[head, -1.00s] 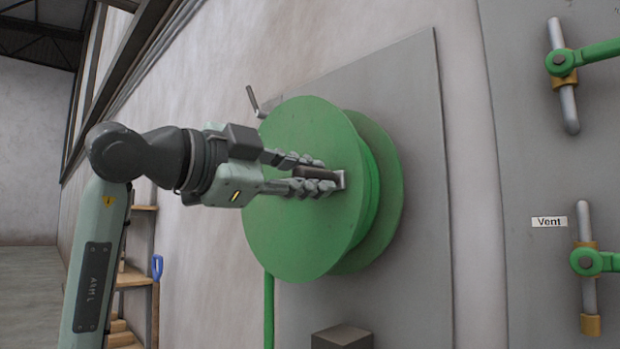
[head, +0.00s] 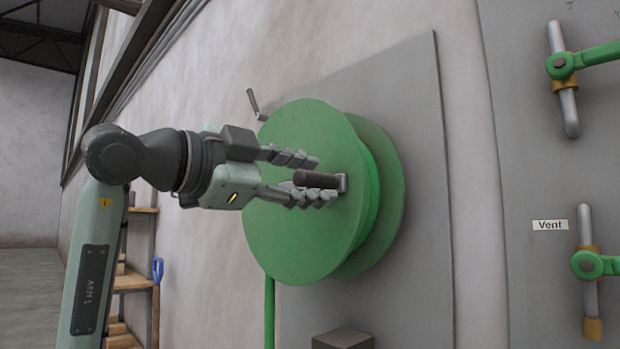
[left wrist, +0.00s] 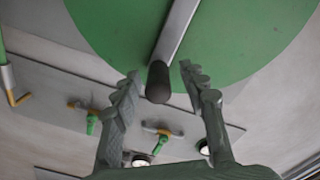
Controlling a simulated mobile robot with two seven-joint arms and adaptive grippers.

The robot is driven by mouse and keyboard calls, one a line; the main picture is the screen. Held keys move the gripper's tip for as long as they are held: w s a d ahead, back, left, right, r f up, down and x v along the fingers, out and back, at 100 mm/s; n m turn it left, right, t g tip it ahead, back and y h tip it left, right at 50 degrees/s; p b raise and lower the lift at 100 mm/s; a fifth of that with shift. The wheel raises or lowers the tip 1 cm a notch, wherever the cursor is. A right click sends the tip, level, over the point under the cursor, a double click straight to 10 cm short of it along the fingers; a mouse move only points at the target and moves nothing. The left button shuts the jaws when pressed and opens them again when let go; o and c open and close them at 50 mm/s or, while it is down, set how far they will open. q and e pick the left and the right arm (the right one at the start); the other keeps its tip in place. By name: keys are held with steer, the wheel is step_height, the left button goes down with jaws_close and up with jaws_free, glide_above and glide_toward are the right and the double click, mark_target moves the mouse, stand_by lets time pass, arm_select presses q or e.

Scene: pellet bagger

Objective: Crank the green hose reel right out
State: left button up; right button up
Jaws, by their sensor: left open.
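The green hose reel (head: 295,215) is mounted on a grey wall panel, with a green hose (head: 269,310) hanging down from it. Its dark crank handle (head: 318,179) sticks out from the reel's front face near the right side. My left gripper (head: 328,179) is open, with one finger above and one below the handle, apart from it. In the left wrist view the handle (left wrist: 158,82) stands between the two spread fingertips (left wrist: 160,75), at the end of a grey crank arm (left wrist: 176,30). My right gripper is not in view.
A small lever (head: 254,101) sticks out behind the reel's top left. Green-handled valves (head: 588,263) and a "Vent" label (head: 550,225) are on the right panel. A grey block (head: 343,338) sits below the reel. Wooden shelves (head: 132,280) and a blue-handled tool (head: 157,270) stand at left.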

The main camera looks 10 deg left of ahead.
arm_select(q)
steer(key=v, duration=1.1)
steer(key=shift+s+a, duration=0.25)
